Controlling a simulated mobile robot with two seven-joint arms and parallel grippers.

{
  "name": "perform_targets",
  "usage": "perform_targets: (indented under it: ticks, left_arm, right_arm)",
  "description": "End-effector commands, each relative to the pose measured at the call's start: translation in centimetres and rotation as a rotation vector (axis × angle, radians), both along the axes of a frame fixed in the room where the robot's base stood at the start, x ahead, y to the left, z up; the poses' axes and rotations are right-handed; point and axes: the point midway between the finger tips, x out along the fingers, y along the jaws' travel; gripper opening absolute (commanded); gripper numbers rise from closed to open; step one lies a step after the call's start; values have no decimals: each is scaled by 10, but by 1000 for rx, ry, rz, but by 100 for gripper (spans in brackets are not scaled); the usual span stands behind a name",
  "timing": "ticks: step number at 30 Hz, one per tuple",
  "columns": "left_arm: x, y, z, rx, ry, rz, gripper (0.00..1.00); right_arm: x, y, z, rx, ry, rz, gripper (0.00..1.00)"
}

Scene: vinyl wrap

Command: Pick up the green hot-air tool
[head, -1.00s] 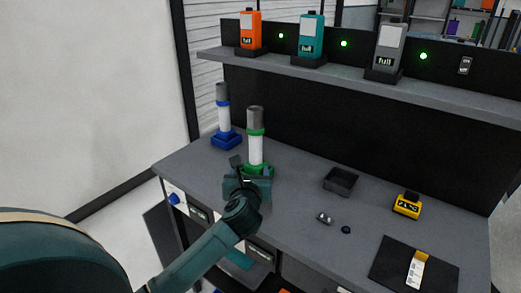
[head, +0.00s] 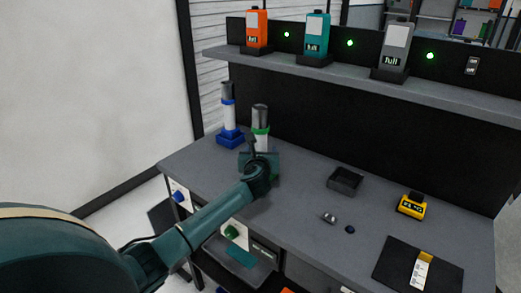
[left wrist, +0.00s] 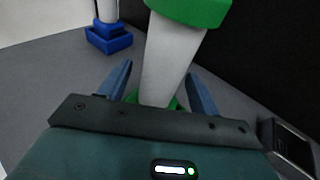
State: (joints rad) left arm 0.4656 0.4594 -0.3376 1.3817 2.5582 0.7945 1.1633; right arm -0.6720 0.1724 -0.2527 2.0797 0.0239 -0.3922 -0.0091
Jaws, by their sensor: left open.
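The green hot-air tool (head: 260,121) stands upright on the bench, with a grey top, green ring and white body. My left gripper (head: 260,152) is at its lower body and hides its base in the head view. In the left wrist view the tool's white body (left wrist: 171,60) rises between the two open fingers of my left gripper (left wrist: 159,80). The fingers are on either side of it, with no clear contact visible. Part of the green base shows low between them. My right gripper is not in view.
A blue hot-air tool (head: 229,110) stands just left and behind. A black tray (head: 344,181), small metal part (head: 329,218), yellow device (head: 411,206) and dark mat (head: 398,272) lie to the right. A shelf (head: 350,85) with several chargers overhangs the bench's back.

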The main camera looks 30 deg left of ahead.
Motion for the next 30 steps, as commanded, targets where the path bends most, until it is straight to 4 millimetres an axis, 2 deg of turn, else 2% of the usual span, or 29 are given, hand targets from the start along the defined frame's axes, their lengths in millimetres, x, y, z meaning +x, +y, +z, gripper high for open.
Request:
perform_targets:
  ticks: [10,30]
  left_arm:
    - [5,3,-1,0,-1,0,62]
    - [5,3,-1,0,0,0,7]
  right_arm:
    - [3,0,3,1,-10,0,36]
    - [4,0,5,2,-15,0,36]
